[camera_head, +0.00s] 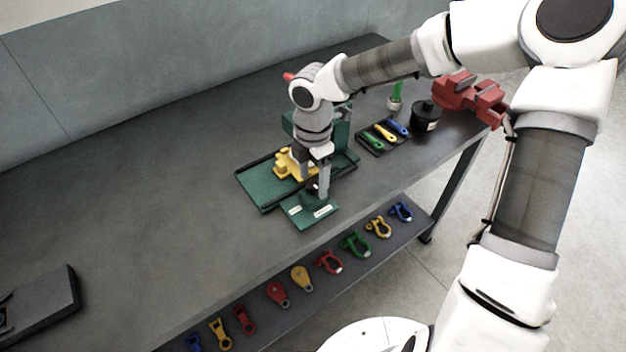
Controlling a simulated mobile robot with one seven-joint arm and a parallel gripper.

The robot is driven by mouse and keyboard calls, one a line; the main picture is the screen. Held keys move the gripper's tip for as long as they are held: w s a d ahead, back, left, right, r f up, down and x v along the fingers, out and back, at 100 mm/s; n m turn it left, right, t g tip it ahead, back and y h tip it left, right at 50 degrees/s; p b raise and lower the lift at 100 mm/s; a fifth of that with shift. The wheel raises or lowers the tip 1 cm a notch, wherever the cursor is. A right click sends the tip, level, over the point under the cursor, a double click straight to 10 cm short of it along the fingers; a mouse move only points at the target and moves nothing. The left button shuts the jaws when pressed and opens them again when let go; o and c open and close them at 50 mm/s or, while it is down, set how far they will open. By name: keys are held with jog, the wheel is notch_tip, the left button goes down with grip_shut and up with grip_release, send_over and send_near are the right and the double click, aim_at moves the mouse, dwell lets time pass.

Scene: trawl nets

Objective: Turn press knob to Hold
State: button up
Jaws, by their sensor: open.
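The green press (258,187) stands on the grey workbench, with a yellow part (284,165) on it. At its front is a green plate (304,224) with two white labels, too small to read. A small black knob (311,188) shows on this plate, partly hidden by my gripper. My gripper (313,184) points down over the knob with its fingers open, one finger just to the knob's right. I cannot tell whether the fingers touch the knob, nor which label it points to.
A tray of coloured-handled tools (371,148), a black pot (425,117) and a red vise (469,97) stand to the right. Several coloured shackles and blocks lie on the lower shelf (310,287). A dark box (45,305) is at lower left.

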jog(key=shift+f, duration=0.2)
grip_shut()
dwell(0.3)
